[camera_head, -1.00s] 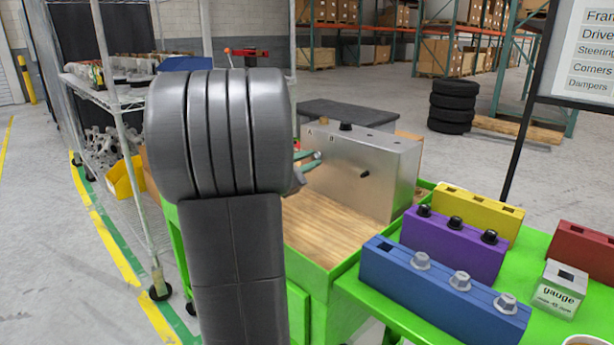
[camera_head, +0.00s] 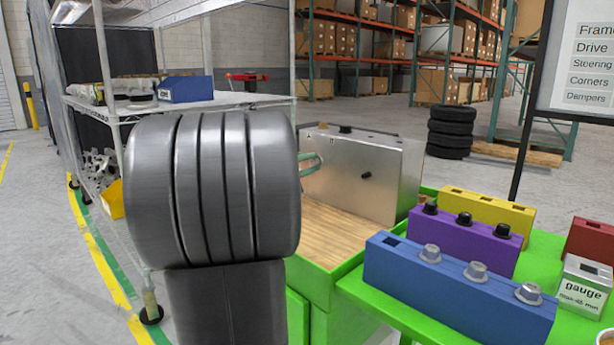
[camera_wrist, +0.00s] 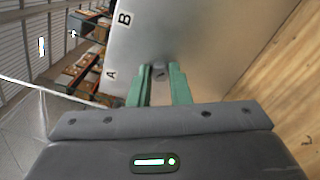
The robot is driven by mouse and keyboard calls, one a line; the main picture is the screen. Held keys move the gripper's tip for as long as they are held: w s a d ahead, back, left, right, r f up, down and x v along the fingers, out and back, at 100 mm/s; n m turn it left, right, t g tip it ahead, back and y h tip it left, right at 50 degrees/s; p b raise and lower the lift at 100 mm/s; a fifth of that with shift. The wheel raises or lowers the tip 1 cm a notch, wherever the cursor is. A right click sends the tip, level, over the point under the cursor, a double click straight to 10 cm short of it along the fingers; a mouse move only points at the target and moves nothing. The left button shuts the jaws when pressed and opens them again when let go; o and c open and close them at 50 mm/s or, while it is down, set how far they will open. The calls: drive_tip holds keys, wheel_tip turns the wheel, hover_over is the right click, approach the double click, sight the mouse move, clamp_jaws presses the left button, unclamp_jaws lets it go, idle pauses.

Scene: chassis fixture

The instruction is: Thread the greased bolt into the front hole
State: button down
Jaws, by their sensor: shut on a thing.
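The grey metal chassis block (camera_head: 345,180) stands on the wooden top of the green bench, with one black bolt (camera_head: 366,175) in its front face and another (camera_head: 345,129) on top. In the head view my gripper's green fingers (camera_head: 311,163) are at the left part of that face, mostly hidden behind my arm. In the wrist view my gripper (camera_wrist: 161,72) is shut on a small grey piece (camera_wrist: 160,71), apparently the bolt's head, at the block's face near the letters A and B. The front hole and any grease are hidden; I cannot tell how deep the bolt sits.
Blue (camera_head: 455,285), purple (camera_head: 462,240) and yellow (camera_head: 490,213) bolt racks stand on the green table at right, beside a white gauge block (camera_head: 583,287). A wire shelf (camera_head: 215,102) stands at left. The wooden surface (camera_head: 335,235) before the block is clear.

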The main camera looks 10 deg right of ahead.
drive_tip(key=shift+m, duration=0.5)
drive_tip(key=shift+d+r+m, duration=0.1)
drive_tip(key=shift+m, duration=0.5)
drive_tip(key=m, duration=0.3)
drive_tip(key=m, duration=0.7)
drive_tip(key=shift+w+d+m, duration=0.1)
drive_tip(key=shift+m, duration=0.3)
